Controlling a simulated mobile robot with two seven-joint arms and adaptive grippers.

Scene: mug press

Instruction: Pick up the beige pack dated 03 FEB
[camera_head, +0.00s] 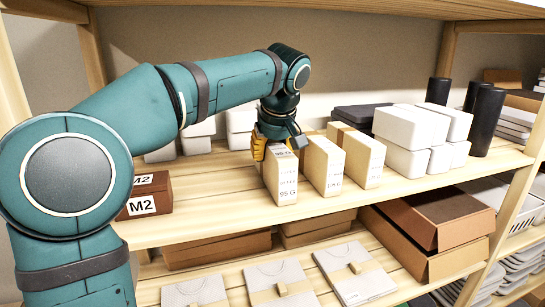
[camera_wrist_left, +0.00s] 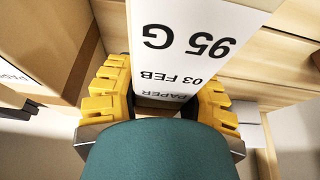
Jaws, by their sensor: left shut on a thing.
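The beige pack with a white label (camera_head: 281,176) is upright at the left end of a row of beige packs on the upper shelf. In the left wrist view its label (camera_wrist_left: 188,45) reads 95 G, 03 FEB and PAPER. My left gripper (camera_head: 272,143) reaches it from above and is shut on it. In the left wrist view the yellow fingers (camera_wrist_left: 165,92) lie on both sides of the pack. I cannot tell whether its base touches the shelf. My right gripper is not in view.
Two similar beige packs (camera_head: 322,166) (camera_head: 358,158) stand close to its right. White boxes (camera_head: 405,150) and black cylinders (camera_head: 483,120) stand farther right. A brown M2 box (camera_head: 148,196) is at the left. The wooden shelf (camera_head: 215,205) is clear between them. Another board is overhead.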

